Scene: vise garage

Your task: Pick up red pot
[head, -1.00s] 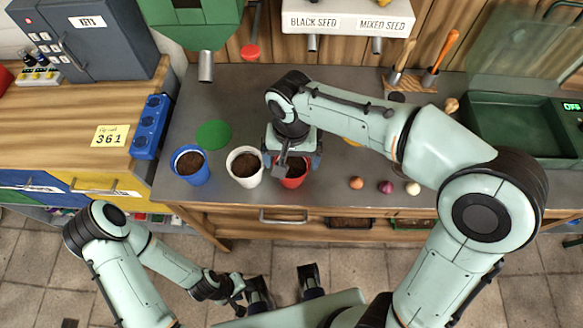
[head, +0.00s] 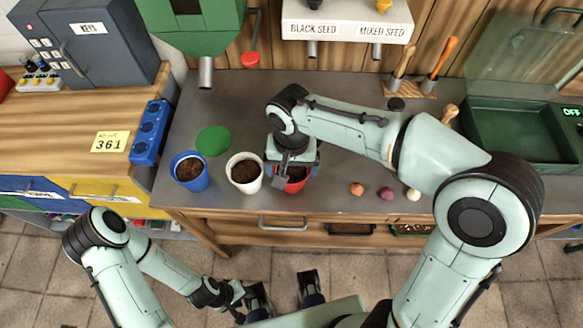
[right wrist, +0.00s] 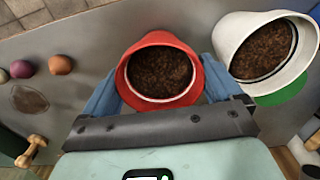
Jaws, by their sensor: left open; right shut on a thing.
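The red pot (head: 297,180) holds dark soil and stands near the front edge of the grey workbench, right of the white pot. My right gripper (head: 291,168) reaches down over it and partly hides it in the head view. In the right wrist view the red pot (right wrist: 162,72) sits between the blue fingers of my right gripper (right wrist: 162,88), which are shut on its sides. Its base is hidden, so I cannot tell whether it is off the bench. My left gripper (head: 284,289) is open and empty, low in front of the bench, away from the pots.
The white pot (head: 244,174) stands close beside the red one, with the blue pot (head: 190,172) further left. A green disc (head: 213,140) lies behind them. Several small balls (head: 386,193) lie to the right. A seed dispenser (head: 345,22) hangs above the back.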

